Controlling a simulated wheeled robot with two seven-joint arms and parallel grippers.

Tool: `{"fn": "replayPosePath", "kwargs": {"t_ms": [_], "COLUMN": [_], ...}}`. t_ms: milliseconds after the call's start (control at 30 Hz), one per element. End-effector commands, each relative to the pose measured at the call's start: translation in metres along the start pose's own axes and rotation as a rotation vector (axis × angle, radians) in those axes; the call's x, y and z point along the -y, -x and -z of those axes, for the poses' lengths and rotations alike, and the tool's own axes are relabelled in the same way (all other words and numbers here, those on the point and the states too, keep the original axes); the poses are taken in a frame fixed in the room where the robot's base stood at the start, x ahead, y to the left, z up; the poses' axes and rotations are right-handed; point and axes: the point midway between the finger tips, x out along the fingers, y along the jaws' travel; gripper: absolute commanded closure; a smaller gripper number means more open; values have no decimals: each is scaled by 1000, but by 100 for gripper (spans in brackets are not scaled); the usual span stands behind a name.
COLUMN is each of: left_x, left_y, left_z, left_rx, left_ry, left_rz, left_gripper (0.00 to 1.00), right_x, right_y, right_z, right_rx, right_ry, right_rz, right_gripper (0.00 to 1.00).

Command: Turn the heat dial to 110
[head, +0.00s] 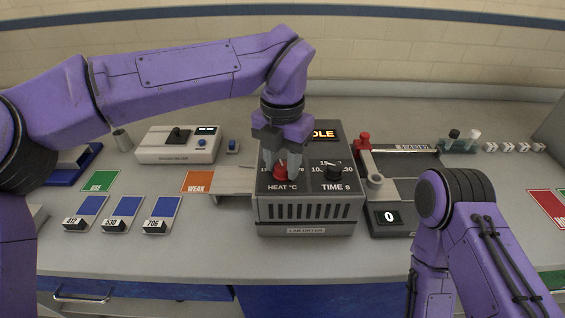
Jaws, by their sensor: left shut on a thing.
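The lab dryer (306,211) is a dark grey box in the middle of the bench. Its red heat dial (281,172) sits on the left of the top panel, above the label "HEAT °C". My left gripper (280,170) points down over this dial and is shut on it, with a finger at each side. The gripper hides most of the dial's scale, so I cannot read the setting. The black time dial (334,173) is to the right. The orange display (324,134) is partly hidden and shows "DLE". My right arm is at the lower right, its gripper out of view.
A white instrument (178,145) stands at the left. Green (100,181) and orange "WEAK" (198,181) cards lie on the bench, with several blue-topped labelled cards in front. Right of the dryer is a dark device with a red knob (364,140) and a counter reading 0 (389,217).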

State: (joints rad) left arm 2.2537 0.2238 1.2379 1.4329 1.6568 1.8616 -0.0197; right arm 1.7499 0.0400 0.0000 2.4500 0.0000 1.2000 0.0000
Motion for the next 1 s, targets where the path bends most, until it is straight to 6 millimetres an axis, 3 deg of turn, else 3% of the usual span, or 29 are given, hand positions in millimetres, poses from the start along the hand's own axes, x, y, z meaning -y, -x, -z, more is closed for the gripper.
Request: {"fn": "replayPosePath", "kwargs": {"t_ms": [600,1000], "left_x": [0,0], "left_y": [-1,0], "left_z": [-1,-1], "left_rx": [5,6], "left_ry": [575,836], "left_rz": [1,2], "left_gripper": [92,92], "right_x": [3,4], "right_y": [-30,-45], "right_z": [-12,-19], "right_rx": [0,0], "right_ry": [0,0], "right_rz": [0,0], "right_gripper": [100,100]}}
